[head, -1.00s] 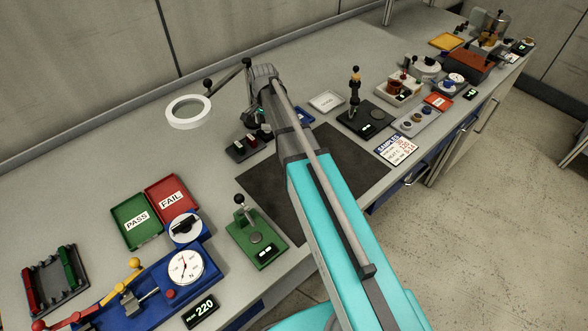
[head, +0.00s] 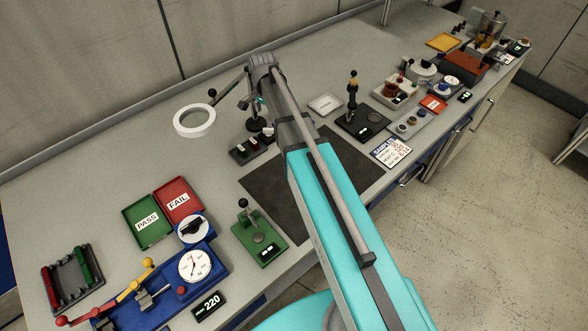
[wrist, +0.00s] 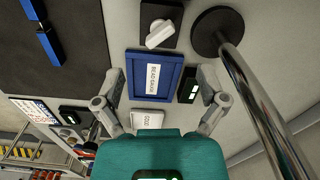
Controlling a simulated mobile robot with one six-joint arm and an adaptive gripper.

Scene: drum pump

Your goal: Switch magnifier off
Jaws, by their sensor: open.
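The magnifier's white ring (head: 194,120) stands out over the back of the bench in the head view. In the wrist view a shiny pole (wrist: 255,90) rises from a round dark base (wrist: 215,32), which looks like the magnifier's stand. A white rotary knob (wrist: 160,32) on a dark plate sits beside this base; I cannot read its setting. My gripper (wrist: 160,76) is open and empty. Its fingers appear on either side of a blue tray with a paper label (wrist: 151,82), with the knob beyond the fingertips. My arm partly hides this area in the head view.
A small lit display (wrist: 188,86) lies by the right finger. The pole stands close on the right. A dark mat (head: 275,190) covers the bench front. A green press (head: 259,238) and PASS and FAIL trays (head: 148,222) are to the left.

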